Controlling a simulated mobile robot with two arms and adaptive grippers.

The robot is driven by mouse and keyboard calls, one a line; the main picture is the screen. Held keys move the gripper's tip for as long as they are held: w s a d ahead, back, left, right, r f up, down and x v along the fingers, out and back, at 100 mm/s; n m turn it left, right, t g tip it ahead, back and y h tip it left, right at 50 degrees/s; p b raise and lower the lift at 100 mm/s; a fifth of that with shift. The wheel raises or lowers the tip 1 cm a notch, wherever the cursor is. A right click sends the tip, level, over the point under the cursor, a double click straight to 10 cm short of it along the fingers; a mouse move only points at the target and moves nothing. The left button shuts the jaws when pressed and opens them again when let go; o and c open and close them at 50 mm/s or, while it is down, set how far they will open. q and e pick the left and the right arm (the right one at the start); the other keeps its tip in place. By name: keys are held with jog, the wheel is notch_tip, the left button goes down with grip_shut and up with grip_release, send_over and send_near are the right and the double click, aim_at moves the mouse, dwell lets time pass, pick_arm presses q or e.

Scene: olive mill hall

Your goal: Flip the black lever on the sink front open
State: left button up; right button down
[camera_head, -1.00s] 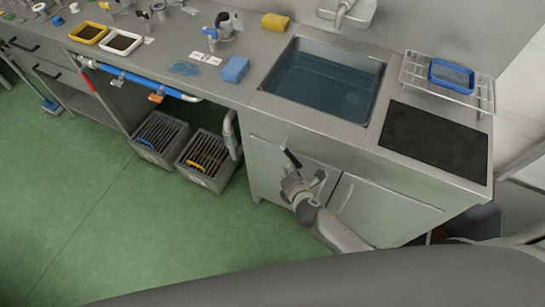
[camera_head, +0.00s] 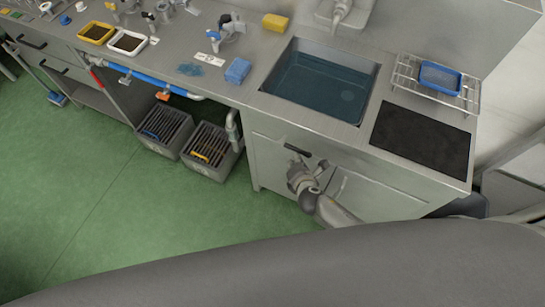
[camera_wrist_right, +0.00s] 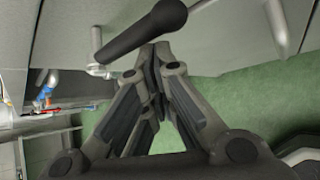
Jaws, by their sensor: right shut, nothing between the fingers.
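The black lever (camera_head: 297,150) is on the sink cabinet's front, below the basin's left part. In the head view it lies nearly level, tilting slightly down to the right. In the right wrist view the lever (camera_wrist_right: 143,33) slants across the top, its thick end up and right, on a metal pivot fitting. My right gripper (camera_head: 296,165) is just below the lever. In the right wrist view its fingers (camera_wrist_right: 154,52) are shut and empty, close to the lever's underside; I cannot tell if they touch. My left gripper is in neither view.
The sink basin (camera_head: 322,84) holds water. Two grey crates (camera_head: 209,151) stand under the counter left of the cabinet. A blue pipe (camera_head: 142,80) runs under the counter's edge. The green floor (camera_head: 110,210) in front is clear.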

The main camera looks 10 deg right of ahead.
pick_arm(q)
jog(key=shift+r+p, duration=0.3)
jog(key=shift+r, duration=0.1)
pick_arm(e)
jog(key=shift+w+d+r, duration=0.15)
jog(key=shift+d+r, duration=0.1)
jog(key=shift+r, duration=0.25)
